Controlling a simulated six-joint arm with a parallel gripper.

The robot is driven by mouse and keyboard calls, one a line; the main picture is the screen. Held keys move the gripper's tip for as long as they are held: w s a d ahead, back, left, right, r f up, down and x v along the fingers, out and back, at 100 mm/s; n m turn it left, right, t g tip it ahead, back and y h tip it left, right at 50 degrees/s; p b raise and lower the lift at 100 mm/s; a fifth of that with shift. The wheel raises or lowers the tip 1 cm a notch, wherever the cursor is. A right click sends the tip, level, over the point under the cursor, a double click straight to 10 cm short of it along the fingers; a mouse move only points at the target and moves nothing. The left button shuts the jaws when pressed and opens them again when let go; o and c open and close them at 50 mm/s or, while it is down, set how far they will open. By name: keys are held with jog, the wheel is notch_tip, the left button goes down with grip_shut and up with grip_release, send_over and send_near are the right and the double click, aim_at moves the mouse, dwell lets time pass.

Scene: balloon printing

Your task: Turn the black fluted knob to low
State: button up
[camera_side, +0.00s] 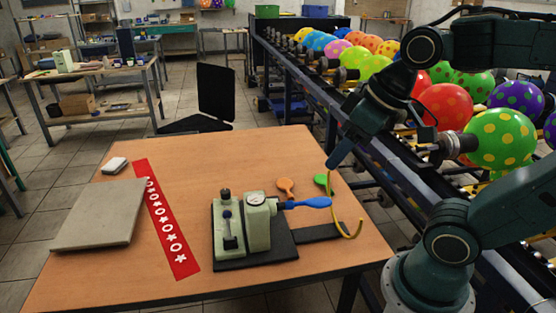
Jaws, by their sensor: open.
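A pale green inflating device (257,228) stands on the table, with a round white dial (256,198) on top. A small dark knob (225,194) tops its left part; its fluting and any low mark are too small to make out. Another dark part (230,242) sits lower on the front left. A blue balloon (308,202) extends from the device's right side. My gripper (338,158) is above the table's back right edge, up and to the right of the device, apart from the knob. Its jaws are open and empty, though small in this view.
A red star strip (167,222) and grey slab (100,214) lie left. A balloon conveyor (345,95) runs behind.

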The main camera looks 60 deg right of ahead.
jog(key=w+d+n, duration=0.2)
jog(key=w, duration=1)
jog(key=n+g+y, duration=0.2)
jog(key=n+y, duration=0.1)
jog(key=n, duration=0.1)
send_over(226, 191)
jog(key=s+d, duration=0.3)
jog(key=s, duration=0.2)
notch_tip(226, 191, down, 20)
jog(key=shift+w+d+r, duration=0.1)
jog(key=shift+w+r, duration=0.1)
jog(key=shift+f, duration=0.15)
jog(key=x, duration=1.3)
jog(key=shift+w+d+f, duration=0.15)
jog(key=shift+w+f, duration=0.05)
jog(key=shift+w, duration=0.1)
jog(key=shift+h, duration=0.3)
jog(key=c, duration=1)
